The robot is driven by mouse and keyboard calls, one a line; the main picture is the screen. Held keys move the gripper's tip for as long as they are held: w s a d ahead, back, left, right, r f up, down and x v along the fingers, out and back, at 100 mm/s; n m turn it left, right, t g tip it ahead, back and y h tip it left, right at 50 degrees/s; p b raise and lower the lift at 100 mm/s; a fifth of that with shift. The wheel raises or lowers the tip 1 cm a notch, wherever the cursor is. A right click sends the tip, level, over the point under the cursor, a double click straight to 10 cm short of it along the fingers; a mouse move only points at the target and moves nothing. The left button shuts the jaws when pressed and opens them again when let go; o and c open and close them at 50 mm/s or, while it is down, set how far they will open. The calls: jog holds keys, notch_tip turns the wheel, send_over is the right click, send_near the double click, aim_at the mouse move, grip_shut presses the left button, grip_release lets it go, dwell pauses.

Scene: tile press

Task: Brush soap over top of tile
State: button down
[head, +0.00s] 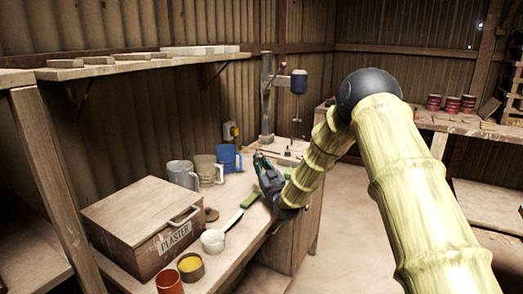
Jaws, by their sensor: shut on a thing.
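My gripper (264,166) is above the far end of the workbench (232,232), just right of the blue mug. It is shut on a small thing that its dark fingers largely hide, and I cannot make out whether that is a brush. No tile can be told for sure. A pot of yellow stuff (190,267) and a white cup (213,241) stand near the front of the bench. I cannot tell which vessel holds soap.
A wooden box marked PLASTER (140,217) fills the bench's left. Several mugs, one blue (229,158), stand behind. A green-handled flat tool (241,213) lies on the bench. A red pot (169,281) is in front. A press stand (266,95) rises at the back.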

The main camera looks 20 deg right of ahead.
aim_at(260, 156)
jog(key=shift+s+r, duration=0.15)
jog(key=shift+r, duration=0.45)
jog(key=shift+w+r+p, duration=0.2)
jog(key=shift+r+p, duration=0.15)
jog(key=shift+r, duration=0.25)
jog(key=shift+s+r+p, duration=0.1)
jog(key=shift+r+p, duration=0.3)
jog(key=shift+r, duration=1.05)
jog(key=shift+f, duration=0.1)
jog(key=shift+s+a+f+b, duration=0.15)
jog(key=shift+a+f+b, duration=0.15)
jog(key=shift+b, duration=0.1)
jog(key=shift+r, duration=0.1)
